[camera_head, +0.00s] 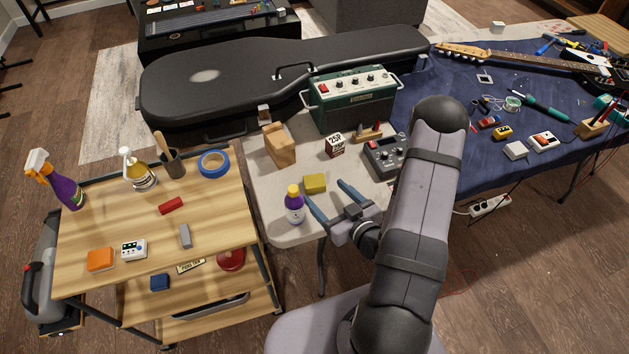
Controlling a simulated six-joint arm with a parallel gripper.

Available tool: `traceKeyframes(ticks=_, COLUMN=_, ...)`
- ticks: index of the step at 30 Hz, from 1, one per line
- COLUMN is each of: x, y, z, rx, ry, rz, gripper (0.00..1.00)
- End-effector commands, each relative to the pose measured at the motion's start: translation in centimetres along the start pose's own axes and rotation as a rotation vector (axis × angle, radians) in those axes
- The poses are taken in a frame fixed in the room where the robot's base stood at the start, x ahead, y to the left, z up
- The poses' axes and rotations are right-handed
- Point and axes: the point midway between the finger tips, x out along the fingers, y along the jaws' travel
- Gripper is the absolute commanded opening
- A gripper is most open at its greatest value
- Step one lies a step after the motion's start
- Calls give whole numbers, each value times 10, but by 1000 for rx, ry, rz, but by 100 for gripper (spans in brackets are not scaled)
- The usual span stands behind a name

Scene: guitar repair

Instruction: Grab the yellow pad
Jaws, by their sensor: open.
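The yellow pad (315,183) is a small block lying on the pale tabletop, near its front left part. My gripper (329,195) is open, with two blue-grey fingers pointing up and left toward the pad's side of the table. The fingertips are close to the pad, just right of and below it in the picture. Nothing shows between the fingers. I cannot tell how high the fingers are above the table.
A purple bottle with a yellow cap (294,204) stands just left of my left finger. A wooden block (279,145), a small box (335,145), a grey pedal (385,158) and a green amplifier (352,98) stand behind. A wooden cart (210,205) is at left.

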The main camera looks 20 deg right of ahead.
Motion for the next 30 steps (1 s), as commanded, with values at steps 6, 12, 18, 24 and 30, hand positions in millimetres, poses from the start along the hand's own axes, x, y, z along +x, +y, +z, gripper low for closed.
traceKeyframes(ticks=6, x=10, y=0, z=-1, rx=-6, ry=1, rz=-4, gripper=73)
traceKeyframes(ticks=12, x=22, y=0, z=-1, rx=-5, ry=1, rz=-3, gripper=73)
traceKeyframes(ticks=18, x=27, y=0, z=-2, rx=-7, ry=1, rz=-4, gripper=73)
traceKeyframes(ticks=24, x=50, y=-1, z=-7, rx=-8, ry=3, rz=-6, gripper=73)
traceKeyframes(ticks=30, x=70, y=0, z=-5, rx=-7, ry=1, rz=-3, gripper=73)
